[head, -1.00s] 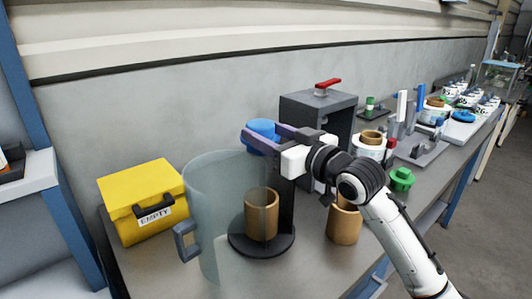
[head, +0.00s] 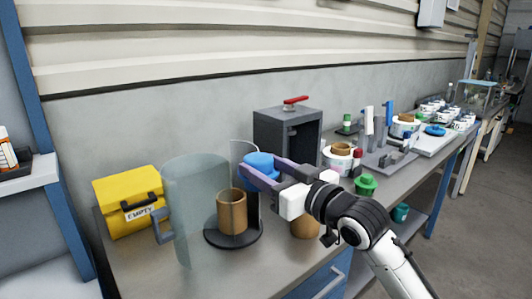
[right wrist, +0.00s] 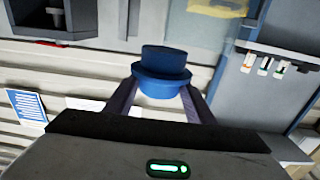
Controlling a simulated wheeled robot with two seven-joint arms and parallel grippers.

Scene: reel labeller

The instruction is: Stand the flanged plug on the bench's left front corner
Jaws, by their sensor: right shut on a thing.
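The blue flanged plug (head: 262,163) is held between the fingers of my right gripper (head: 262,174), above the bench, in front of the dark grey box housing. In the right wrist view the plug (right wrist: 161,75) shows its wide flange and narrower ends, with the gripper fingers (right wrist: 160,98) on either side. The bench (head: 190,275) runs from lower left to far right. Its left edge shows beside the yellow box; its left front corner lies at or beyond the bottom of the head view. My left gripper is not in view.
A yellow box (head: 130,197) marked EMPTY stands at the bench's left end. A translucent jug-like vessel (head: 190,205) and a brown cylinder (head: 232,212) on a dark round base stand near it. The dark housing (head: 287,122) is behind. Bare bench lies at the front left.

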